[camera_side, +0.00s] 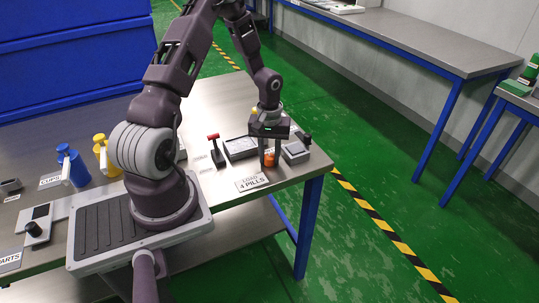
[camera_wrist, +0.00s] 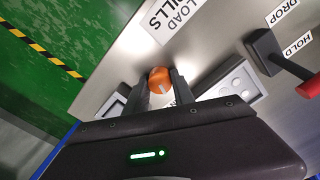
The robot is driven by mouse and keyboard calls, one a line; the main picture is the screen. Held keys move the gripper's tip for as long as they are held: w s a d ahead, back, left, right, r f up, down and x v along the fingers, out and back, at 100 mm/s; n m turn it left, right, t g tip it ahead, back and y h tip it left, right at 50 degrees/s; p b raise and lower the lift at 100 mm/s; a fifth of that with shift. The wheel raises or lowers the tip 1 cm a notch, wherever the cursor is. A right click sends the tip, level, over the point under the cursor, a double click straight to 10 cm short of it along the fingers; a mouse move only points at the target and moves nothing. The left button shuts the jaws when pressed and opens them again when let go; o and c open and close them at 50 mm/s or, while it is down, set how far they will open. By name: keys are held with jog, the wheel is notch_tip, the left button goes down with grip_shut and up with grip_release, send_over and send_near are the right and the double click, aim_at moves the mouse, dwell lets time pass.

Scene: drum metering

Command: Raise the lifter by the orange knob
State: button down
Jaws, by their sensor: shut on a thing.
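The orange knob (camera_wrist: 160,80) is round with a pale mark on it and sits between the two fingers of my gripper (camera_wrist: 163,88) in the wrist view. My gripper (camera_side: 269,158) points down over the table's right end in the side view, shut on the knob, which also shows there low between the fingers (camera_side: 269,160). The lifter under the knob is mostly hidden by my gripper, so I cannot tell its height.
A lever with a red handle (camera_side: 213,137) stands left of my gripper, by "DROP" and "HOLD" labels. A dark grey tray (camera_side: 240,148) and a grey box (camera_side: 296,152) are close by. A "LOAD 4 PILLS" label (camera_side: 252,183) lies in front, near the table edge.

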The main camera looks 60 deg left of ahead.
jog(key=m, duration=0.4)
jog(key=shift+m, duration=0.3)
jog(key=m, duration=0.3)
jog(key=shift+w+m, duration=0.1)
jog(key=shift+m, duration=0.3)
jog(key=m, duration=0.4)
jog(key=shift+m, duration=2.1)
jog(key=c, duration=1.1)
grip_release()
jog(key=shift+o, duration=0.2)
jog(key=shift+r, duration=0.1)
